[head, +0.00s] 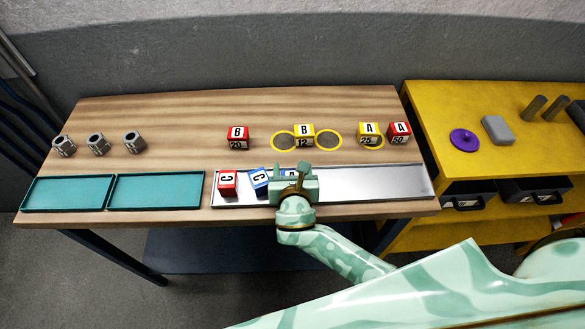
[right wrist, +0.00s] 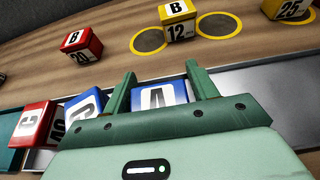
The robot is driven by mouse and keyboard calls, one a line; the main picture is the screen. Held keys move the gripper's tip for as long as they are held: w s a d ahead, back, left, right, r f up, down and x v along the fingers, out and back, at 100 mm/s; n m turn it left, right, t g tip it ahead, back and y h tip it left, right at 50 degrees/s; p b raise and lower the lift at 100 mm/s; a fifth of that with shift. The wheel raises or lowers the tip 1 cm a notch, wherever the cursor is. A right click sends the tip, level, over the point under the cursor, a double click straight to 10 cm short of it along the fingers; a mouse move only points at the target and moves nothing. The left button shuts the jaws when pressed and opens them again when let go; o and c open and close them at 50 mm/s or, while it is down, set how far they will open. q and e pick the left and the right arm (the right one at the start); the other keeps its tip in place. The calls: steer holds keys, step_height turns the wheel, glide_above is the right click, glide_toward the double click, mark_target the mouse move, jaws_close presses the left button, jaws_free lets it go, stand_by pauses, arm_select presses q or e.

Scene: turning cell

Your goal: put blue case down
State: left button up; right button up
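A blue case marked A (right wrist: 160,96) is between the two fingers of my right gripper (right wrist: 163,85), which look flush against its sides. In the head view, this blue case (head: 287,173) is mostly hidden by the right gripper (head: 294,180), low over the metal tray (head: 370,184). I cannot tell whether its underside touches the tray. Another blue case marked C (head: 260,180) lies turned at an angle just left of it, beside a red case marked C (head: 228,182) in the same tray. My left gripper is out of view.
Behind the tray stand a red B case (head: 238,137), a yellow B case (head: 303,135), a yellow A case (head: 369,134) and a red A case (head: 399,132). Yellow rings mark the table. Teal trays (head: 157,190) and metal nuts (head: 97,143) are left. The metal tray's right part is free.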

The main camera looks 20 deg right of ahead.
steer(key=shift+r, duration=0.1)
steer(key=shift+s+a+r, duration=0.1)
steer(key=shift+s+r, duration=0.05)
steer(key=p+v, duration=0.2)
steer(key=v, duration=0.9)
steer(key=shift+s+a, duration=0.1)
steer(key=shift+s, duration=0.25)
